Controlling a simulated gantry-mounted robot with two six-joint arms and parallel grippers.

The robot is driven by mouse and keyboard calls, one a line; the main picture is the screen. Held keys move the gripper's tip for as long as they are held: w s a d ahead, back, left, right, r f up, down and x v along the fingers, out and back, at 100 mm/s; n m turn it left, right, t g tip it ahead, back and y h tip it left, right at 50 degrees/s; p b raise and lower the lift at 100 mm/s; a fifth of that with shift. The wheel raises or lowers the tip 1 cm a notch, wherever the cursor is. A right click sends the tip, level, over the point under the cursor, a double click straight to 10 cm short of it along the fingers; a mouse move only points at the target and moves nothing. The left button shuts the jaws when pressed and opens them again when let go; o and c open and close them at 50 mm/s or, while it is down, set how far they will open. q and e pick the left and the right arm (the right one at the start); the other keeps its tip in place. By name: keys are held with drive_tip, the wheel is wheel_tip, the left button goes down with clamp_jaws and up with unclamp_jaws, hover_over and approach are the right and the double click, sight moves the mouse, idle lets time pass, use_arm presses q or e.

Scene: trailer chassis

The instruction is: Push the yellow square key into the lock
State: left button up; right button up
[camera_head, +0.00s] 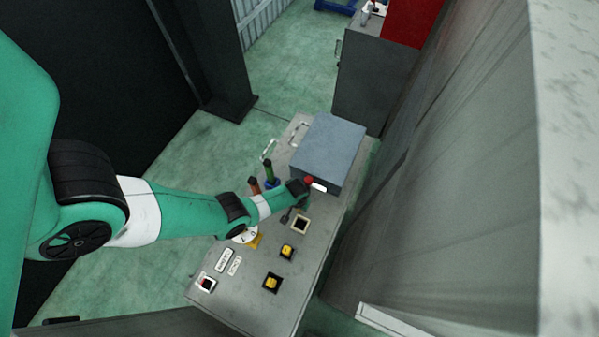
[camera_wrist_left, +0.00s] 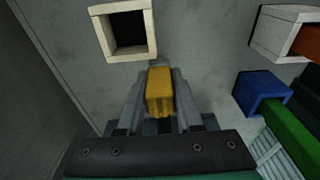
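The yellow square key (camera_wrist_left: 160,93) is between the two fingers of my left gripper (camera_wrist_left: 159,78) in the left wrist view, which is shut on it. A white square-framed lock (camera_wrist_left: 150,31) with a dark opening lies just ahead of the key, up and to the left in that view. The key is apart from the frame, not inside it. In the head view, a white square frame (camera_head: 300,224) sits on the grey panel, just beside my left gripper (camera_head: 288,214). The key cannot be made out there. My right gripper is not in view.
A grey-blue box (camera_head: 328,150) stands on the panel's far end. A green handle (camera_head: 269,172) and an orange handle (camera_head: 254,187) rise behind my left wrist. Two yellow pieces in black frames (camera_head: 287,252) (camera_head: 272,282) sit nearer. A grey wall (camera_head: 440,190) rises right of the panel.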

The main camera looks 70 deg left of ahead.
use_arm(q)
clamp_jaws()
drive_tip(key=shift+r, duration=0.1)
